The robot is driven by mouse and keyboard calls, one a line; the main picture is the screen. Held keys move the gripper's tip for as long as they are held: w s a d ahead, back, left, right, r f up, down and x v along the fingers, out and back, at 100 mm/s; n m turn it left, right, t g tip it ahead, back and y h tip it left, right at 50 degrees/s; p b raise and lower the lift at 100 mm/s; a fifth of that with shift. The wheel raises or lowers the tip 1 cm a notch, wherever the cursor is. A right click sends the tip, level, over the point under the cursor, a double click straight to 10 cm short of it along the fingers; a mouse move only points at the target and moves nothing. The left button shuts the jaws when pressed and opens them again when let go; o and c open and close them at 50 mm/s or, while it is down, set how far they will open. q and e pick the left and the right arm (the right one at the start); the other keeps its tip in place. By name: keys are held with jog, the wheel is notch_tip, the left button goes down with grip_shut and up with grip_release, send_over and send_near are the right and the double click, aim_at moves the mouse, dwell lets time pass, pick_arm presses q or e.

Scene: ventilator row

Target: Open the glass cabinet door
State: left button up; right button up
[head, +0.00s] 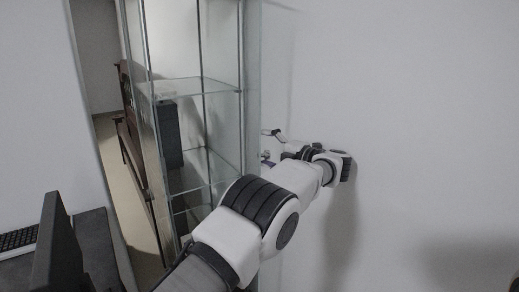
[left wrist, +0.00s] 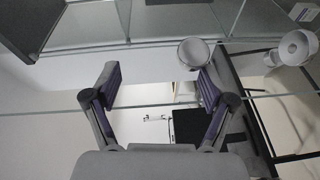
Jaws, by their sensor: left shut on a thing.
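The glass cabinet (head: 195,85) stands tall, left of the middle in the head view, with clear panes and glass shelves. A pale upright edge (head: 252,70) runs down its right side; I cannot tell whether this is the door's edge. My left gripper (head: 267,143) is small and partly hidden by its own wrist, beside the cabinet's right side. In the left wrist view the fingers (left wrist: 157,78) look spread in front of glass panes (left wrist: 92,22). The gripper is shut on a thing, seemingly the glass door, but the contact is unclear. My right gripper is out of view.
A plain white wall (head: 420,110) fills the right side, close to my left wrist. A dark desk or counter (head: 98,240) with a keyboard (head: 18,238) is at the lower left. A dark box-shaped thing (head: 168,135) shows through the glass.

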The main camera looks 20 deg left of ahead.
pick_arm(q)
jog(key=d, duration=0.1)
jog(key=s+d+r, duration=0.1)
jog(key=d, duration=0.1)
jog(key=s+d, duration=0.1)
jog(key=shift+s+d+r, duration=0.25)
jog(key=shift+d+r, duration=0.05)
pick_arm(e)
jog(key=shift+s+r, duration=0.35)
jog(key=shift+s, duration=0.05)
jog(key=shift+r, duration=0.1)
